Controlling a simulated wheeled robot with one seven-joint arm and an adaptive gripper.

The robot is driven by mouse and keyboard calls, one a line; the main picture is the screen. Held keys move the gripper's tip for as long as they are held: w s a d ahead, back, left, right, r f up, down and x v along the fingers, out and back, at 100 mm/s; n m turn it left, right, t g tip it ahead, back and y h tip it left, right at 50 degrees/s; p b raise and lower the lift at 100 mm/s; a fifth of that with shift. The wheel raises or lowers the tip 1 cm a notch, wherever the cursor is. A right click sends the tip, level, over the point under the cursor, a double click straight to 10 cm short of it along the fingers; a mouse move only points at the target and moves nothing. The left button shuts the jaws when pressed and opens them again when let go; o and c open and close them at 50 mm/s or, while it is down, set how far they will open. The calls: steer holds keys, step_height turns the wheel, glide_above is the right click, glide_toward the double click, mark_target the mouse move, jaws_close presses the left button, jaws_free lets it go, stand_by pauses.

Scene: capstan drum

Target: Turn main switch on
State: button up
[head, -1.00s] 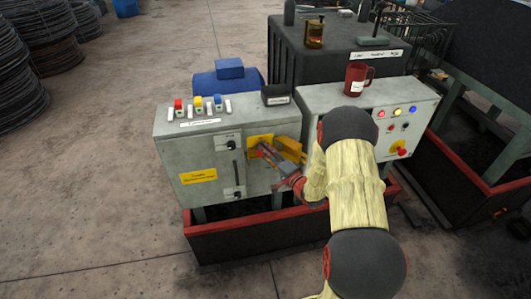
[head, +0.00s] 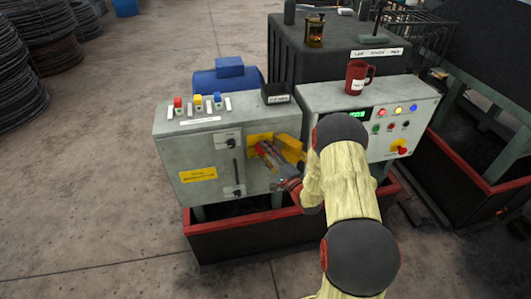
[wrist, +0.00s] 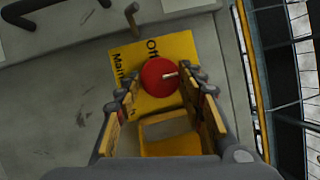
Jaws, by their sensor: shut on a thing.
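The main switch is a round red knob (wrist: 158,78) on a yellow plate (wrist: 185,47) on the grey cabinet's front. Its plate reads "Off" in the wrist view, and the rest of the lettering is partly covered. A pale mark on the knob points to the right in that view. My gripper (wrist: 161,88) is shut on the red knob, one finger on each side. In the head view my gripper (head: 263,149) reaches the yellow plate (head: 256,140) from the lower right and hides most of the knob.
A yellow flap (head: 291,146) sticks out right of the switch. The grey cabinet (head: 205,158) also bears small dials and a yellow sign. Right of it stands a control box (head: 415,108) with lit lamps, a green display (head: 356,114) and a red mug (head: 356,78) on top.

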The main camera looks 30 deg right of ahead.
steer(key=o, duration=1.1)
steer(key=shift+o, duration=0.2)
steer(key=s+d+f, duration=0.1)
steer(key=s, duration=1)
steer(key=shift+s+d+f, duration=0.15)
steer(key=shift+s+f, duration=0.2)
steer(key=shift+s, duration=0.05)
